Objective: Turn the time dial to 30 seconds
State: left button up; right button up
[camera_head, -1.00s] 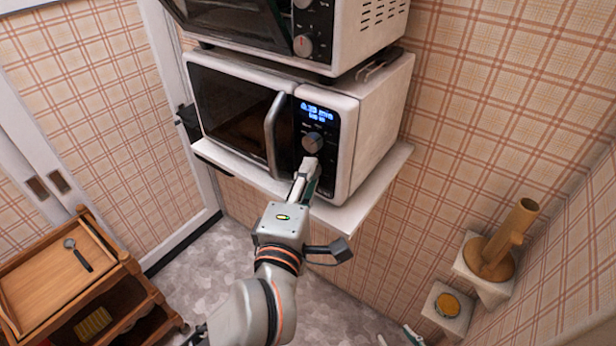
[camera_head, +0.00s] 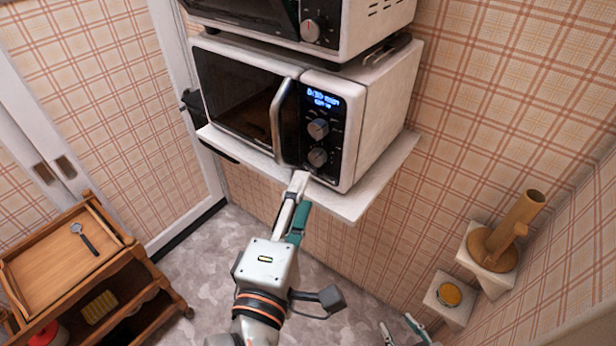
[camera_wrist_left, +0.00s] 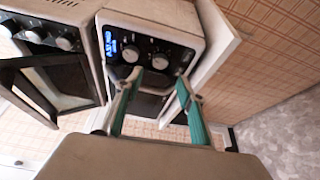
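The white microwave (camera_head: 385,115) has a black control panel with a lit blue display (camera_head: 322,98), which appears to read 0:30 min, though blurred. Below it are an upper dial (camera_head: 318,128) and a lower dial (camera_head: 317,157); their labels are too small to read. Both dials also show in the left wrist view, the upper dial (camera_wrist_left: 131,54) and lower dial (camera_wrist_left: 160,62). My left gripper (camera_head: 299,180) is below and in front of the panel, clear of both dials. Its fingers (camera_wrist_left: 158,82) are apart and empty. My right gripper (camera_head: 400,322) shows partly at the bottom edge, fingers apart.
The microwave stands on a white wall shelf (camera_head: 352,205), with its door handle (camera_head: 283,122) left of the panel. A toaster oven (camera_head: 355,25) sits above. A wooden cart (camera_head: 75,262) stands at lower left. Small wall shelves at right hold a wooden stand (camera_head: 510,235) and a round yellow-topped item (camera_head: 449,294).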

pick_arm(q)
jog(key=shift+v, duration=1.6)
jog(key=shift+w, duration=0.1)
